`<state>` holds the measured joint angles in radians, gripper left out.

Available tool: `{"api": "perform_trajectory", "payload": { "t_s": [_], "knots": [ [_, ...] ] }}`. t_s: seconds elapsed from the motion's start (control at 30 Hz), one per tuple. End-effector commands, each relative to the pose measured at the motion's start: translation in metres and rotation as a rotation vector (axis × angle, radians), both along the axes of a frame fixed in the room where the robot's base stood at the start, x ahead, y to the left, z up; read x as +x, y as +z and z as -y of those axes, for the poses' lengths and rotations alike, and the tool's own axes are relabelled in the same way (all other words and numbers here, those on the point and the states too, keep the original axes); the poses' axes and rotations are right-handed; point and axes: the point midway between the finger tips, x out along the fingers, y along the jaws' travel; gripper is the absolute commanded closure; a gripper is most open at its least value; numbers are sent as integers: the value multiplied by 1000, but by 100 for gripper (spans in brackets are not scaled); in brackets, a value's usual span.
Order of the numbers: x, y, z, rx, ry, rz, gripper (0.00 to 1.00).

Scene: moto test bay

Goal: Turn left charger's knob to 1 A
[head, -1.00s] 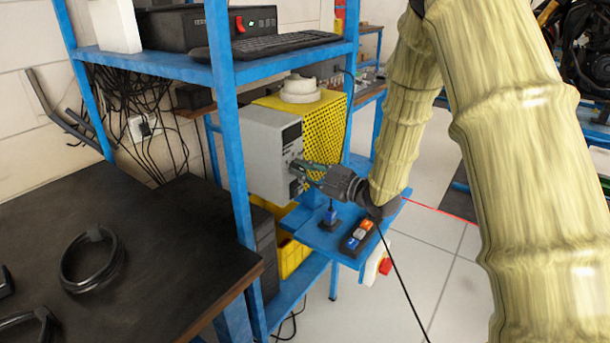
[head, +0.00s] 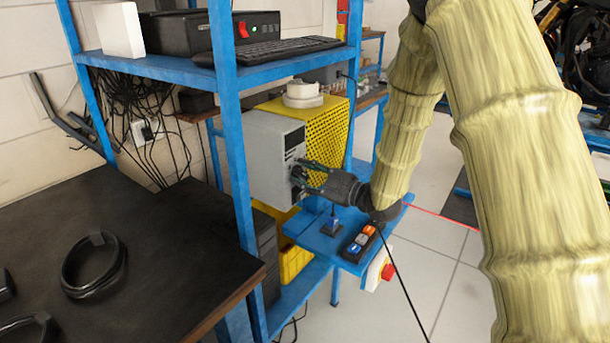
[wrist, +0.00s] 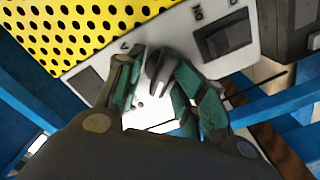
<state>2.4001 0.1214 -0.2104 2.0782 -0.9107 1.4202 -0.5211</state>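The grey charger box (head: 270,155) stands on the blue rack in the head view, its front panel turned to the right. In the wrist view its pale panel (wrist: 225,65) shows a dark switch marked ON. A dark grey knob (wrist: 160,68) sits on the panel between my fingers. My gripper (head: 305,178) is at the panel's front with its fingers apart. In the wrist view my gripper (wrist: 158,78) has one finger on each side of the knob, the right one very close to it. Contact is unclear, and I cannot read the knob's setting.
A yellow perforated guard (head: 325,128) stands beside the charger. Below my wrist is a blue shelf (head: 325,240) with a switch box (head: 358,243) of coloured buttons. A blue rack post (head: 233,150) stands left of the charger. A dark bench (head: 150,240) fills the lower left.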

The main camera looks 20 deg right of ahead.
Motion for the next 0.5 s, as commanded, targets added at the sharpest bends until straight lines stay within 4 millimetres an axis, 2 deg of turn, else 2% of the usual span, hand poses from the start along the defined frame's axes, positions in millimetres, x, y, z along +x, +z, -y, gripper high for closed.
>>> {"api": "perform_trajectory", "payload": {
  "t_s": [0.27,0.5],
  "knots": [
    [-4,-1,3,0,-1,-3,63],
    [-30,-1,23,0,-1,-3,63]
  ]
}}
